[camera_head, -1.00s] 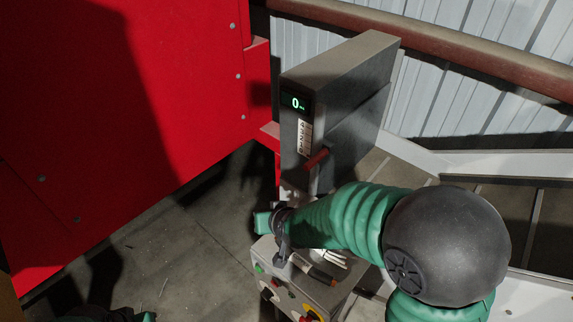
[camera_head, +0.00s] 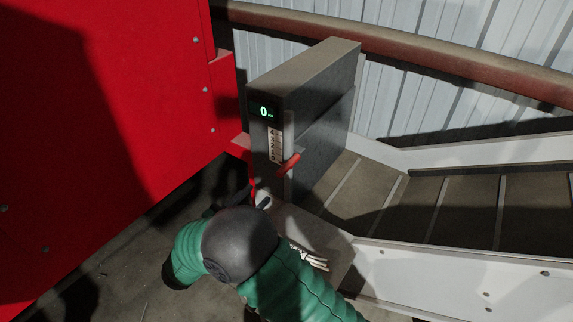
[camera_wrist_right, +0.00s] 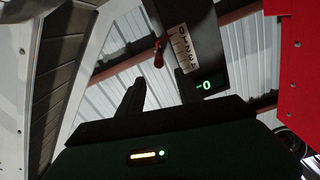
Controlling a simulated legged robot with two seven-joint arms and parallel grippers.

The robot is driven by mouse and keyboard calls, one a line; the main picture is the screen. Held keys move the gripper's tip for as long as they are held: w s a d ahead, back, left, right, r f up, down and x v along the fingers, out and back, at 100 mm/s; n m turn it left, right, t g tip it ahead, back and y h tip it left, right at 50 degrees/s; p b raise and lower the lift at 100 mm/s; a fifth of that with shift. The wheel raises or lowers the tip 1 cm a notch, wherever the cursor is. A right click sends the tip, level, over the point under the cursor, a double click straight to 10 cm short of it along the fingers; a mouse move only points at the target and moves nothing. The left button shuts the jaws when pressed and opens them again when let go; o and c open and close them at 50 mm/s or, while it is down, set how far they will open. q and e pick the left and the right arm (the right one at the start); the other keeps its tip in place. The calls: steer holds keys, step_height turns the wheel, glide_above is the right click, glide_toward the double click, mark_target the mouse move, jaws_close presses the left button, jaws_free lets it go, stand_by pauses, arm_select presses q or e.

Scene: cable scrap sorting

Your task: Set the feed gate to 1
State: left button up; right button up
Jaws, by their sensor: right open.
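The feed gate is a grey upright housing (camera_head: 310,85) whose green display (camera_head: 263,112) reads 0. A pale number scale (camera_head: 275,145) runs down its front face. The red lever handle (camera_head: 289,164) sticks out beside the lower end of the scale. The wrist view shows the handle (camera_wrist_right: 158,54), the scale (camera_wrist_right: 183,47) and the display (camera_wrist_right: 203,85) too. My right gripper (camera_wrist_right: 160,92) is open and empty, its two dark fingers apart. The handle appears beyond the fingertips, roughly between them; contact is not visible. In the head view my right arm largely hides the gripper. My left gripper is out of view.
A large red panel (camera_head: 90,120) stands left of the gate. A slatted conveyor (camera_head: 420,205) with a pale side rail (camera_head: 450,262) runs to the right. Pale scraps (camera_head: 312,258) lie below the gate, partly behind my arm. A rusty pipe (camera_head: 430,60) crosses the back wall.

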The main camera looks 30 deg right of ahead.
mark_target(289, 165)
steer(key=p+x, duration=0.3)
steer(key=x, duration=1.2)
steer(key=shift+s+r, duration=0.1)
steer(key=shift+w+d, duration=0.2)
steer(key=shift+d, duration=0.2)
steer(key=shift+c, duration=0.3)
jaws_close()
